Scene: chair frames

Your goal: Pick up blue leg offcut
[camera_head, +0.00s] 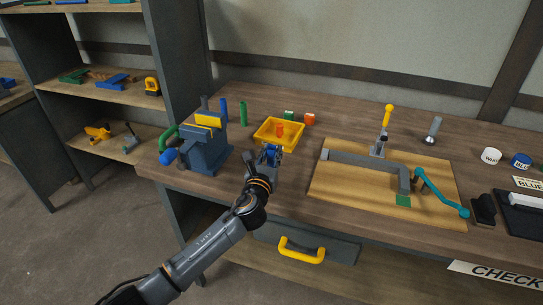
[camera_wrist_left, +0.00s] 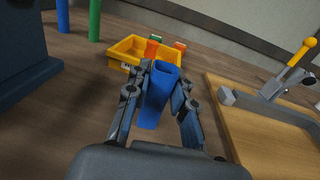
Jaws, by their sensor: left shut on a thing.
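The blue leg offcut (camera_wrist_left: 155,95) is a short blue piece between the fingers of my left gripper (camera_wrist_left: 160,85) in the left wrist view. The fingers are shut on it from both sides. In the head view my left gripper (camera_head: 268,160) is over the bench at the near edge of the yellow tray (camera_head: 266,138), and a little blue shows between its fingers. The wrist view also shows the yellow tray (camera_wrist_left: 120,50) just beyond the offcut. I cannot tell whether the offcut touches the bench. My right gripper is not in view.
A blue-grey vise (camera_head: 207,150) stands left of the gripper, with a green rod (camera_head: 243,114) behind it. An orange piece (camera_head: 279,130) is in the tray. A wooden board (camera_head: 330,185) with a grey frame and yellow-handled clamp (camera_head: 387,118) lies to the right.

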